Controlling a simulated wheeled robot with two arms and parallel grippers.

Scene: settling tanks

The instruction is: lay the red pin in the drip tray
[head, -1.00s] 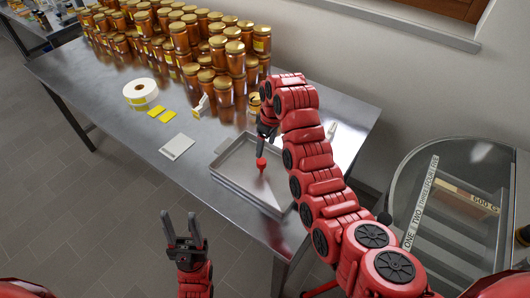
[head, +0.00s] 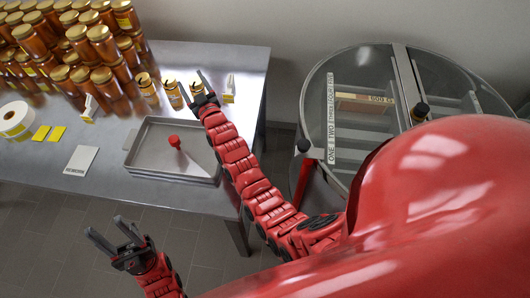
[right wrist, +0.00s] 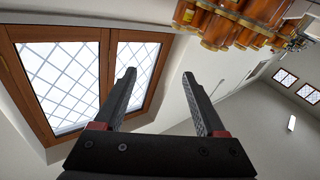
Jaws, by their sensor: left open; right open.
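The red pin (head: 174,141) is inside the drip tray (head: 140,171), a shallow grey metal tray on the steel table. Its round head is toward the upper left and a thin shaft points down right; whether it lies fully flat is hard to tell. My right gripper (head: 193,80) is open and empty, beyond the tray's back right corner, apart from the pin. In the right wrist view its two fingers (right wrist: 158,73) are spread with nothing between them. My left gripper (head: 105,226) is open and empty, in front of the table's front edge.
Many amber jars (head: 95,45) with gold lids stand stacked at the back left. A label roll (head: 15,119), yellow labels (head: 48,133) and a white card (head: 81,161) lie left of the tray. A round glass-lidded tank (head: 360,75) stands to the right.

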